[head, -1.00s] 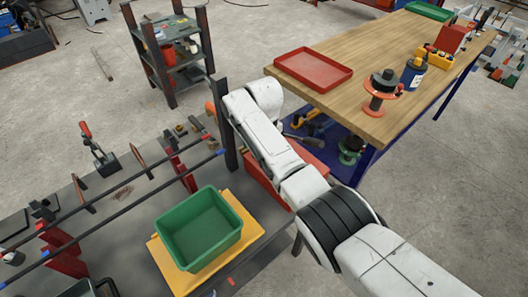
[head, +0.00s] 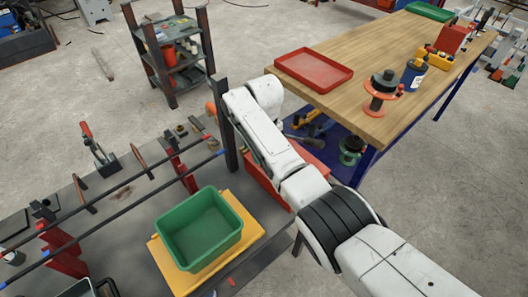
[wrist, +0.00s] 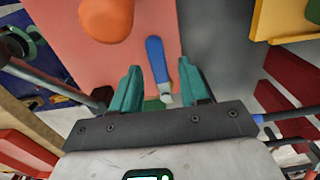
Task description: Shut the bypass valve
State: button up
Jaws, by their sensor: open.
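A lever with a blue handle (wrist: 156,62) and a metal end shows in the wrist view, in front of a salmon-red panel (wrist: 70,40). It may be the bypass valve; no label is readable. My gripper (wrist: 159,67) is open, with one teal finger on each side of the lever. I cannot tell whether either finger touches it. A small green part shows below the lever, partly hidden by the gripper. A rounded orange part (wrist: 106,17) is at the upper left. In the head view my arm hides the gripper and the lever.
A green bin (head: 200,229) stands on a yellow board (head: 245,211) on the grey bench. Dark rods cross that bench. A wooden table (head: 380,60) with a red tray (head: 313,70) is close to my arm's right. A shelf rack (head: 172,60) stands behind.

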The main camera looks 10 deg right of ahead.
notch_tip(320, 180, up, 10)
jog(key=shift+b, duration=0.4)
dwell(0.4)
